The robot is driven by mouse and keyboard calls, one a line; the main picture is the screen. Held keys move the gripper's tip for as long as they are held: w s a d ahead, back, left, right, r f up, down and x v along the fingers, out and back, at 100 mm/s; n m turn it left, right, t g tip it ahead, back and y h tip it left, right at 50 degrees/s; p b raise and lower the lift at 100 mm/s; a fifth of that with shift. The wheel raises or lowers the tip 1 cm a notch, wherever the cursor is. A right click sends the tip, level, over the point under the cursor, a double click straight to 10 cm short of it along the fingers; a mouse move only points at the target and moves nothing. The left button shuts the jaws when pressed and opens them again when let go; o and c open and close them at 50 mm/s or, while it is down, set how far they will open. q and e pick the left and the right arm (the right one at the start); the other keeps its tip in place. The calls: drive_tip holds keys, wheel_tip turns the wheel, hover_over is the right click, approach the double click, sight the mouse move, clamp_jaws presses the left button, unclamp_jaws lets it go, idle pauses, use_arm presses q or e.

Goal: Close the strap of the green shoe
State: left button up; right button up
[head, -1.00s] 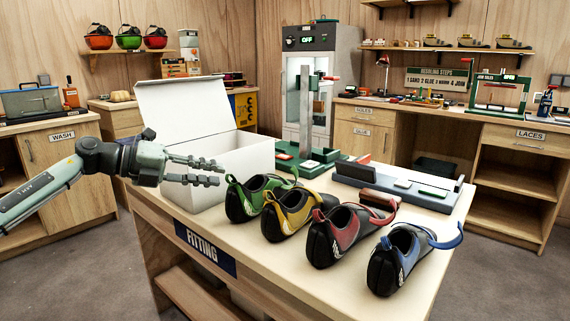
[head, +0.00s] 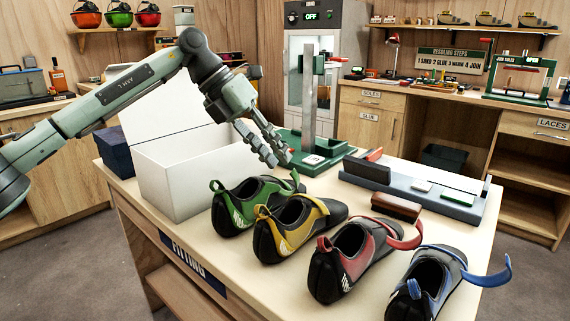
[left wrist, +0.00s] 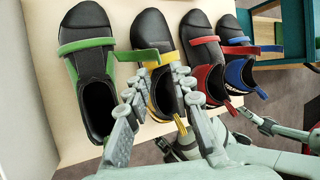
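The green shoe (head: 250,204) stands at the left end of a row of shoes on the table. It also shows at the left in the left wrist view (left wrist: 92,85). Its green strap (left wrist: 88,45) crosses the shoe, and a green end sticks out to the right toward the yellow shoe (left wrist: 152,40). In the head view the strap (head: 295,180) rises at the shoe's far side. My left gripper (head: 277,155) is open and empty, pointing down above and behind the green shoe. A grey part at the lower right of the left wrist view looks like my right gripper (left wrist: 268,126); its fingers are unclear.
The red shoe (head: 342,262) and blue shoe (head: 425,283) stand to the right, straps sticking out. An open white box (head: 175,178) is at the left. A green press stand (head: 310,150), a brown block (head: 396,207) and a grey rack (head: 420,190) are behind the shoes.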

use_arm(q)
drive_tip(key=x, duration=0.4)
drive_tip(key=shift+w+f, duration=0.1)
clamp_jaws()
use_arm(e)
drive_tip(key=shift+s+d+f, duration=0.25)
drive_tip(key=shift+d+f, duration=0.2)
drive_tip(key=shift+f, duration=0.35)
drive_tip(key=shift+s+a, duration=0.15)
drive_tip(key=shift+a+f, duration=0.1)
drive_tip(key=shift+a, duration=0.2)
